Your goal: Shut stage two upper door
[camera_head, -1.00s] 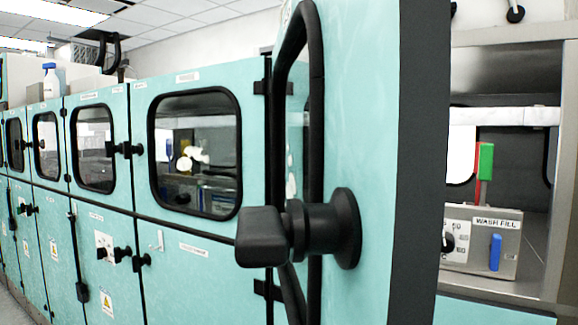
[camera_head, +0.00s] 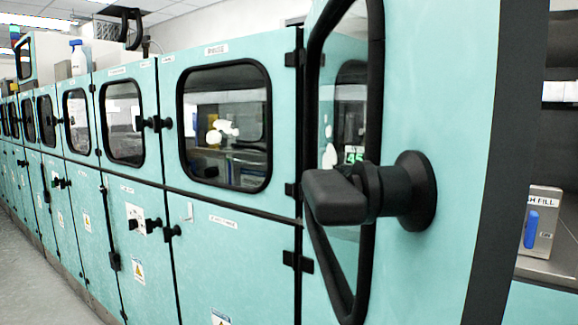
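A teal upper door (camera_head: 440,100) with a black-framed window stands open at the right, close to my camera and seen at a steep angle. Its black handle (camera_head: 365,195) sticks out toward the left. Behind the door's edge, to its right, an open compartment shows a metal box (camera_head: 542,225) with a "FILL" label and a blue lever. I cannot read a label that names the stage. My gripper is not in view.
A row of teal cabinets with shut upper doors (camera_head: 225,125) and lower doors (camera_head: 240,260) runs off to the left. Black latches and hinges stick out from their fronts. Grey floor (camera_head: 40,285) is clear at the lower left.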

